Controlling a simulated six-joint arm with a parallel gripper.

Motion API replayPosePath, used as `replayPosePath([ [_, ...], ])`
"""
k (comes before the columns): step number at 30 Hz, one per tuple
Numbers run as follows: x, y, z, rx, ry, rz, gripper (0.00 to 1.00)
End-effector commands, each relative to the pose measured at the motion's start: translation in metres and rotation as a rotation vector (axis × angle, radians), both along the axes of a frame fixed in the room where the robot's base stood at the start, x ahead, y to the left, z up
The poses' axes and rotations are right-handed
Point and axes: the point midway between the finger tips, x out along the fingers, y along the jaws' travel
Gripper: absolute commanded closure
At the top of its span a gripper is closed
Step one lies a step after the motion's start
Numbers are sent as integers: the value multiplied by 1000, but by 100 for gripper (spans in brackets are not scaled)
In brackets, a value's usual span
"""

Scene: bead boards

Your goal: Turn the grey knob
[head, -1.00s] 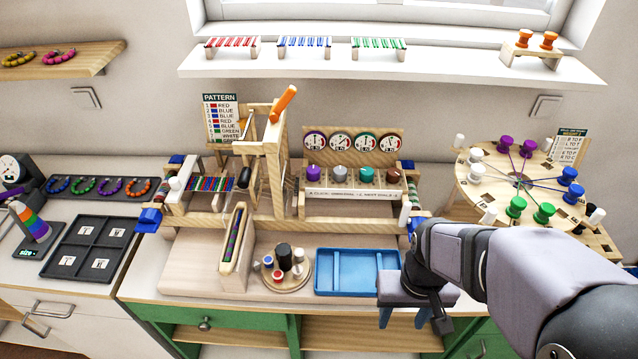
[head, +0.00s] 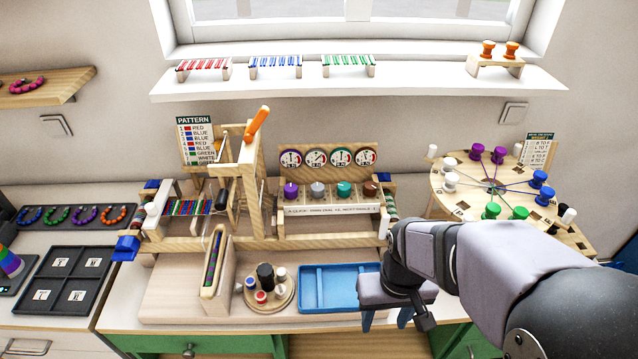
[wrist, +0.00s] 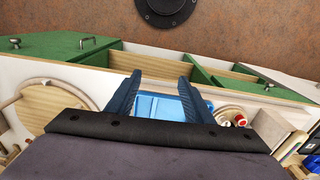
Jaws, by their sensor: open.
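The grey knob (head: 317,190) sits in a row of knobs on a wooden panel, between a purple knob (head: 291,190) on its left and a green knob (head: 343,189) on its right. A brown knob (head: 370,188) ends the row. Round dials stand on a board above them, one over each knob. My gripper (head: 386,322) is low at the front, right of centre, well below and to the right of the grey knob. Its blue fingers are apart and empty; they also show in the wrist view (wrist: 158,98). The knobs do not show in the wrist view.
A blue tray (head: 340,308) lies left of my gripper, with a round stand of pegs (head: 283,300) beside it. A wooden frame with an orange handle (head: 257,124) rises left of the knobs. A round peg board (head: 450,205) stands at the right.

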Motion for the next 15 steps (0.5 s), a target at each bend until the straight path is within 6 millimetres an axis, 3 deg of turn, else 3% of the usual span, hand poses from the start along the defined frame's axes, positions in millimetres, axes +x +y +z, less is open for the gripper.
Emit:
replayPosePath([
  [5,58,11,26,29,-43,101,53],
  [15,209,49,81,102,-186,417,53],
])
